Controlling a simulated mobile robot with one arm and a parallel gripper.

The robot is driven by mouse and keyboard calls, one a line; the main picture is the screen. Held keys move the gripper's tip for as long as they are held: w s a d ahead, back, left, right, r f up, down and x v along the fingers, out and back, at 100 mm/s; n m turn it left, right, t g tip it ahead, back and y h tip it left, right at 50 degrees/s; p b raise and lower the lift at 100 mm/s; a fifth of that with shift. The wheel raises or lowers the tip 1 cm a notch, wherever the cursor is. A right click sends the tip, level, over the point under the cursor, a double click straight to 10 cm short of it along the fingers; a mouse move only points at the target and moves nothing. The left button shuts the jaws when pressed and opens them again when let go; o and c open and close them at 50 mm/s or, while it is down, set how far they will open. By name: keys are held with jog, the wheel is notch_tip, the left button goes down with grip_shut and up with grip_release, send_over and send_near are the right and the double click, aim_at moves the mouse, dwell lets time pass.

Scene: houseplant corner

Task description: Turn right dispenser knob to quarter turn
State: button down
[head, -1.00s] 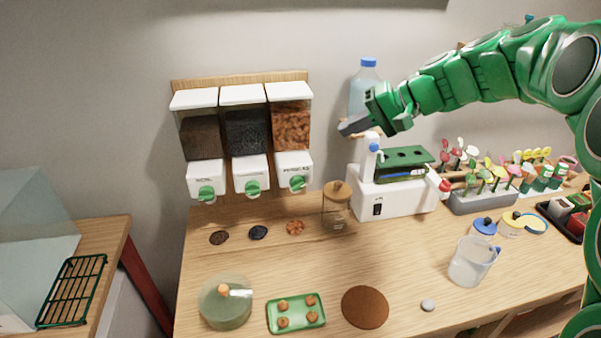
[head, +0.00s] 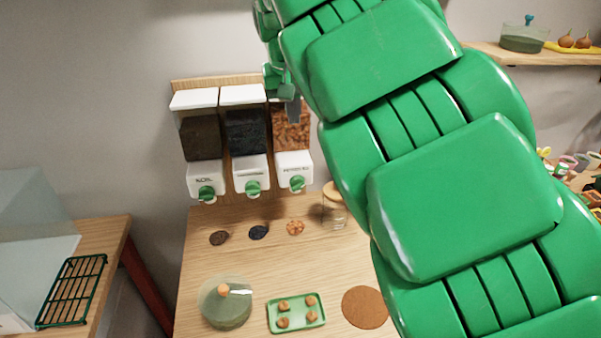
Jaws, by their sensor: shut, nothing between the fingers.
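Three wall dispensers hang side by side on a wooden board (head: 196,82). The right dispenser (head: 283,132) holds brown chunks, and its top is hidden behind my gripper and arm. Its green knob (head: 297,184) sits on the white front below the bin and is in full view. The middle knob (head: 252,188) and left knob (head: 207,193) are also green. My gripper (head: 294,112) is shut and empty. In the picture it overlaps the upper part of the right dispenser, above the knob and apart from it.
My arm covers the right side of the table. A lidded glass jar (head: 334,208) stands just right of the dispensers. Below them lie small sample piles (head: 258,232), a green tray (head: 274,323), a glass dome (head: 225,308) and a brown disc (head: 364,307).

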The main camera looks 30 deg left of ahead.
jog(key=shift+s+a, duration=0.65)
send_near(304, 183)
jog(key=shift+t+h, duration=0.3)
jog(key=f, duration=0.1)
jog(key=w+a+f, duration=0.1)
jog(key=f, duration=0.1)
jog(key=a+f, duration=0.1)
jog(key=f, duration=0.1)
jog(key=shift+w, duration=0.25)
jog(key=shift+w+d+f, duration=0.15)
jog(key=shift+d+f, duration=0.05)
jog(key=shift+f, duration=0.3)
jog(key=shift+w+d+f, duration=0.1)
jog(key=shift+w+d+f+g+y, duration=0.25)
jog(key=shift+f+g+y, duration=0.15)
jog(key=shift+g+y, duration=0.15)
jog(key=shift+f, duration=0.1)
jog(key=shift+w+d+f, duration=0.25)
jog(key=shift+w+d, duration=0.15)
jog(key=shift+w, duration=0.05)
jog(key=shift+s+a+r, duration=0.1)
dwell(0.7)
